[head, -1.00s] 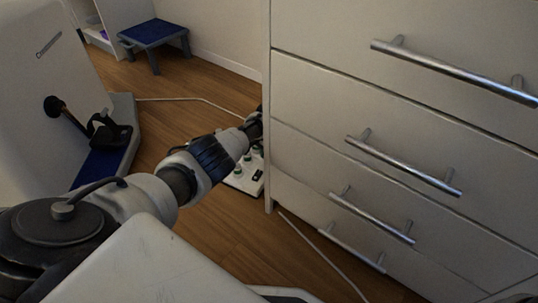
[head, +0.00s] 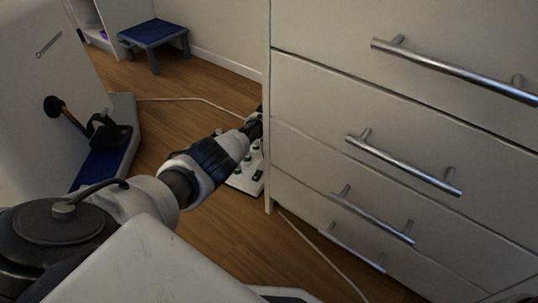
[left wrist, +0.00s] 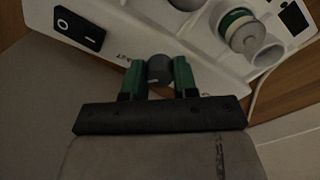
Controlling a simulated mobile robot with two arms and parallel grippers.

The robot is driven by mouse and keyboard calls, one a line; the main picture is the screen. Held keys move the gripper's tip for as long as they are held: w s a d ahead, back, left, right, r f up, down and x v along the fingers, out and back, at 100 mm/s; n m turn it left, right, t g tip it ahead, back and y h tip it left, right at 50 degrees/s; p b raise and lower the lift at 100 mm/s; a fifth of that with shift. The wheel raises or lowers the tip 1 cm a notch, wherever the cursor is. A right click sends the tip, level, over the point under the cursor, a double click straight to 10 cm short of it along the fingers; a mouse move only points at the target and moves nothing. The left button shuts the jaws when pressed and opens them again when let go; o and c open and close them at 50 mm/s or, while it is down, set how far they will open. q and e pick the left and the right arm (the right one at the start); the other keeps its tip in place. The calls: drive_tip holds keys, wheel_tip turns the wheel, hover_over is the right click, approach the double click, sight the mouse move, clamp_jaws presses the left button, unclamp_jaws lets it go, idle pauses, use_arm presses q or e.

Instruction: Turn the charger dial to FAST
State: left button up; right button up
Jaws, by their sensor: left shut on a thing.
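The charger (head: 246,181) is a white panel on the floor beside the drawer unit's near corner, partly covered by my left arm in the head view. In the left wrist view its white face (left wrist: 185,43) fills the top. The grey dial (left wrist: 160,69) sits between the two green fingertips of my left gripper (left wrist: 159,79), which is shut on it. A pale mark shows on the dial's lower edge. My right gripper is not in view.
The drawer unit (head: 400,150) with metal handles stands close on the right. A white cable (head: 190,99) lies on the wooden floor. A blue stool (head: 153,33) stands at the back.

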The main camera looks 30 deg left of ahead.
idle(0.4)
use_arm(q)
drive_tip(key=o, duration=0.9)
wheel_tip(320, 180, up, 11)
drive_tip(key=p, duration=0.9)
drive_tip(key=shift+f, duration=0.1)
drive_tip(key=shift+s+f, duration=0.1)
